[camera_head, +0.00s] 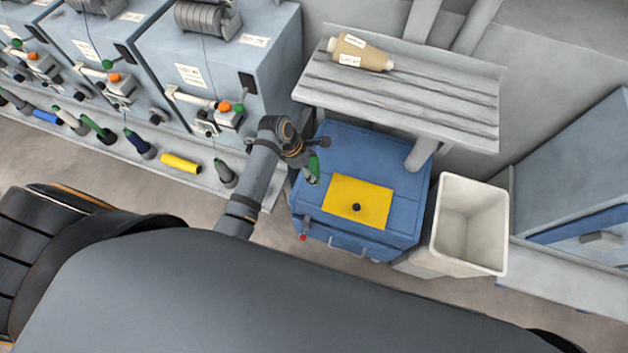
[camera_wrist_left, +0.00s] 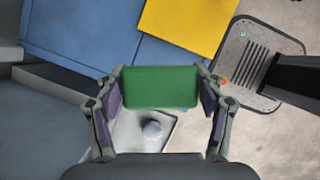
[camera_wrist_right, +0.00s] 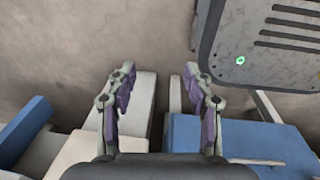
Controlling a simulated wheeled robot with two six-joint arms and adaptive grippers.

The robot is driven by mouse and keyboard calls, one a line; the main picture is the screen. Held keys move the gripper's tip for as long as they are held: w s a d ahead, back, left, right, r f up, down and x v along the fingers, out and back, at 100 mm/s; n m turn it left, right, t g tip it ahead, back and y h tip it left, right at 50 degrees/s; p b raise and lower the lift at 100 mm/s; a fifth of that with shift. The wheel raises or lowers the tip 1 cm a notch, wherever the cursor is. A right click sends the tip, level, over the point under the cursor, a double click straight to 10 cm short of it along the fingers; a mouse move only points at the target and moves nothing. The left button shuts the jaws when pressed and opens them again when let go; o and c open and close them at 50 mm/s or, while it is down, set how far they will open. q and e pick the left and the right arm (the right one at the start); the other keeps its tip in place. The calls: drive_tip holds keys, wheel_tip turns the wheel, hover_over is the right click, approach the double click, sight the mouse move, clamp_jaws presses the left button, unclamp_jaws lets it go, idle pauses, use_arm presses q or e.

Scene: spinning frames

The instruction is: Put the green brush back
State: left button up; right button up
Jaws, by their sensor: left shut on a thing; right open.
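The green brush (camera_head: 314,166) is in the jaws of my left gripper (camera_head: 308,164), by the left side of the blue cabinet (camera_head: 362,148) in the head view. In the left wrist view the green brush (camera_wrist_left: 160,87) shows as a green block between the two fingers of my left gripper (camera_wrist_left: 160,90), which are shut on it. A pale grey surface with a round knob (camera_wrist_left: 152,129) shows just below the block. My right gripper (camera_wrist_right: 160,90) is open and empty in the right wrist view; it does not show in the head view.
A yellow sheet (camera_head: 345,192) with a black knob lies on the cabinet. A grey slatted shelf (camera_head: 420,97) with a tan cone (camera_head: 361,54) overhangs its back. A white bin (camera_head: 440,235) stands right. Spinning frames (camera_head: 200,65) with several bobbins stand left.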

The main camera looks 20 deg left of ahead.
use_arm(q)
wheel_tip(320, 180, down, 4)
drive_tip(key=shift+r, duration=0.15)
drive_tip(key=shift+f, duration=0.35)
drive_tip(key=shift+f+b, duration=0.5)
drive_tip(key=shift+f, duration=1.35)
use_arm(e)
drive_tip(key=shift+w+a+f, duration=0.25)
drive_tip(key=shift+w+f, duration=0.3)
drive_tip(key=shift+w, duration=0.05)
use_arm(q)
drive_tip(key=o, duration=1.3)
drive_tip(key=shift+o, duration=0.2)
use_arm(e)
drive_tip(key=shift+s, duration=0.15)
drive_tip(key=shift+d, duration=0.15)
